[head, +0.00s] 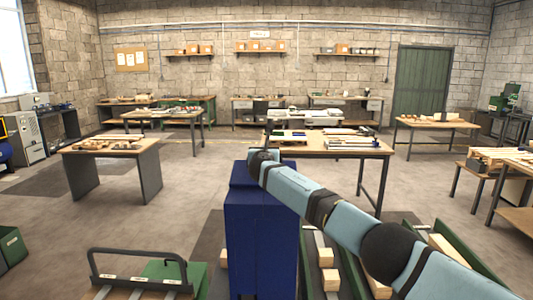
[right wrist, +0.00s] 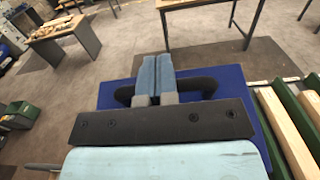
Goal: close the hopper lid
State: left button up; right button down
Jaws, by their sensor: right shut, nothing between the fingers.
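The blue hopper (head: 262,245) stands upright in the middle of the head view, a tall box with a top edge partly hidden by my right arm. My right gripper (head: 262,156) is above its far upper part, at the end of the pale blue arm. In the right wrist view the shut, empty fingers (right wrist: 156,76) point over a flat blue panel (right wrist: 232,78), with a dark rounded band on both sides of them. I cannot tell whether the panel is the lid, how far the lid is open, or whether the fingers touch it. My left gripper is not in view.
A black bar frame (head: 138,254) and green box parts stand left of the hopper. Green rails with wooden blocks (head: 325,257) lie to its right. A workbench (head: 325,148) stands behind it and another (head: 112,150) at the left. The floor between is clear.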

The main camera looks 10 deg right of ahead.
jog(key=shift+w+d+f+p, duration=0.1)
jog(key=shift+w+f+p, duration=0.35)
jog(key=shift+w, duration=0.3)
jog(key=shift+w+d+f+g+p, duration=0.1)
jog(key=shift+w+f+g+p, duration=0.2)
jog(key=shift+g, duration=0.3)
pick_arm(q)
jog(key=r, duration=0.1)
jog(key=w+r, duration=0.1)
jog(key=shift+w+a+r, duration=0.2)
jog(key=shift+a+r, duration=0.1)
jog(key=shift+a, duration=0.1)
pick_arm(e)
jog(key=shift+f, duration=0.15)
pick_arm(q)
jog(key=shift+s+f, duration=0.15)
pick_arm(e)
jog(key=shift+w+f, duration=0.1)
jog(key=shift+f, duration=0.1)
pick_arm(q)
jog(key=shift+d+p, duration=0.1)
jog(key=shift+p, duration=0.25)
pick_arm(e)
jog(key=shift+r, duration=0.15)
